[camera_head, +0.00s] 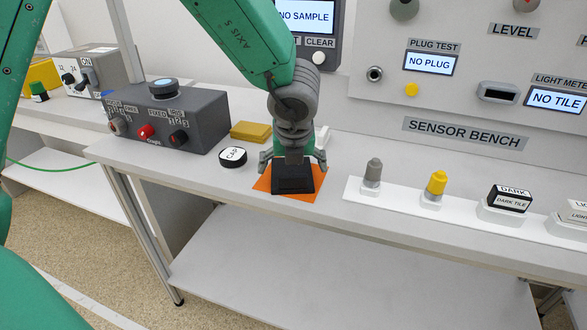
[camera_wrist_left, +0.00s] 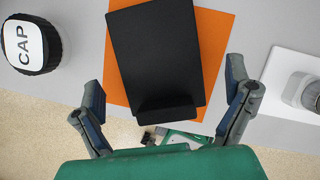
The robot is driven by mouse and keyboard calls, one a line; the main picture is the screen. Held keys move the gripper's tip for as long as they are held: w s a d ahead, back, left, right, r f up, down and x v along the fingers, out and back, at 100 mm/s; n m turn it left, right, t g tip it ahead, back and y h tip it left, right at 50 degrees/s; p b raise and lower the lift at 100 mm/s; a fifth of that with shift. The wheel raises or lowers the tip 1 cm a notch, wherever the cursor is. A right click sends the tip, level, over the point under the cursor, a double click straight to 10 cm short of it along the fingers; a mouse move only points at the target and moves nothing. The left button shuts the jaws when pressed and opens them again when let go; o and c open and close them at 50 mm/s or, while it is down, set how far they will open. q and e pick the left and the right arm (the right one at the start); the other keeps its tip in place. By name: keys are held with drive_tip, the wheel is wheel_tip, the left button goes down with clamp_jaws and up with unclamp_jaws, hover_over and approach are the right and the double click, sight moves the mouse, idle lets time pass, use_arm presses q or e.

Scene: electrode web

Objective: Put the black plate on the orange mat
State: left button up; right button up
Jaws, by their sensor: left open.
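The black plate (camera_head: 293,181) lies over the orange mat (camera_head: 308,194) on the bench, with a raised black part at one end. In the left wrist view the plate (camera_wrist_left: 155,60) is slightly turned relative to the mat (camera_wrist_left: 214,45), and orange shows along its left and right sides. My left gripper (camera_head: 293,160) is above the plate. In the left wrist view its fingers (camera_wrist_left: 166,107) are spread wide on either side of the plate's near end, apart from it. My right gripper is not in view.
A black and white cap (camera_head: 232,156) stands just left of the mat. A yellow block (camera_head: 251,131) and a grey control box (camera_head: 160,119) are behind it. To the right, a white strip (camera_head: 398,200) holds grey and yellow plugs and tiles. The bench's front edge is close to the mat.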

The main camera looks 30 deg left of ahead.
use_arm(q)
drive_tip(key=p+v, duration=0.2)
drive_tip(key=v, duration=0.8)
drive_tip(key=shift+r, duration=0.1)
drive_tip(key=shift+s, duration=0.1)
